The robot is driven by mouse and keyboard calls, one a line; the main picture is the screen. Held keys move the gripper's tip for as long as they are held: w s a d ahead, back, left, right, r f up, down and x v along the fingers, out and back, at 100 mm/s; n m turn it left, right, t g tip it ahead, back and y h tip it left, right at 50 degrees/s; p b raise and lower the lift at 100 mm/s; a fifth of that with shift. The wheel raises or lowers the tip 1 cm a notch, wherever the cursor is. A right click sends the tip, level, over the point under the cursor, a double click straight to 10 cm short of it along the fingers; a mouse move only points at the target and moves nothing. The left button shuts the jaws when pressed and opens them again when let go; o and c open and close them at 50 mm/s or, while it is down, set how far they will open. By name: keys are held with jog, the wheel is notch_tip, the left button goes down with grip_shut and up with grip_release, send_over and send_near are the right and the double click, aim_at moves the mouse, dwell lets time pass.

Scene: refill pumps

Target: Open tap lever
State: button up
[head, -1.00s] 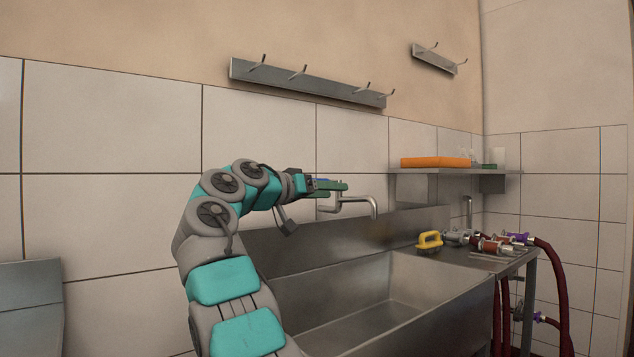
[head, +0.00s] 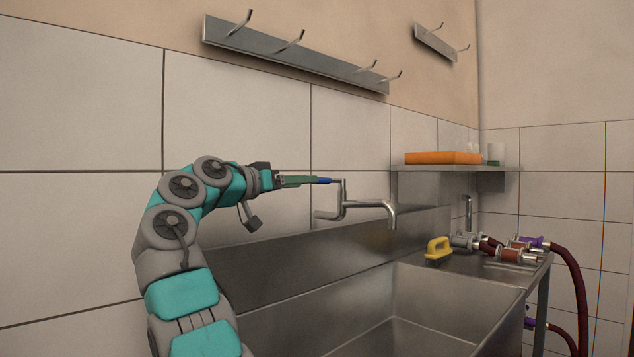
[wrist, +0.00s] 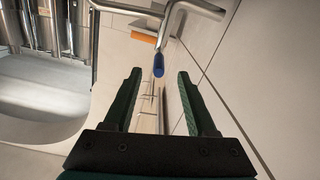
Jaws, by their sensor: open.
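The metal wall tap (head: 350,206) is above the sink, its spout bent down to the right. Its tap lever has a blue tip (head: 324,181) that points left, toward my gripper (head: 306,180). In the wrist view the blue tip (wrist: 158,66) is between the two dark green fingertips (wrist: 159,74), with a gap on both sides. The metal part of the lever (wrist: 171,28) runs up from it toward the pipe. My gripper is open and empty, level with the lever. I see no contact with the lever.
The steel sink (head: 430,305) is below the tap. A yellow-handled brush (head: 438,248) and hose couplings (head: 515,253) lie on its right ledge. A hook rail (head: 295,53) is on the wall above.

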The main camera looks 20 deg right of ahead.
aim_at(322, 181)
jog(key=p+x, duration=0.1)
jog(key=x, duration=0.6)
jog(key=shift+d, duration=0.15)
jog(key=shift+c, duration=0.3)
jog(key=shift+s, duration=0.1)
grip_shut()
dwell(0.8)
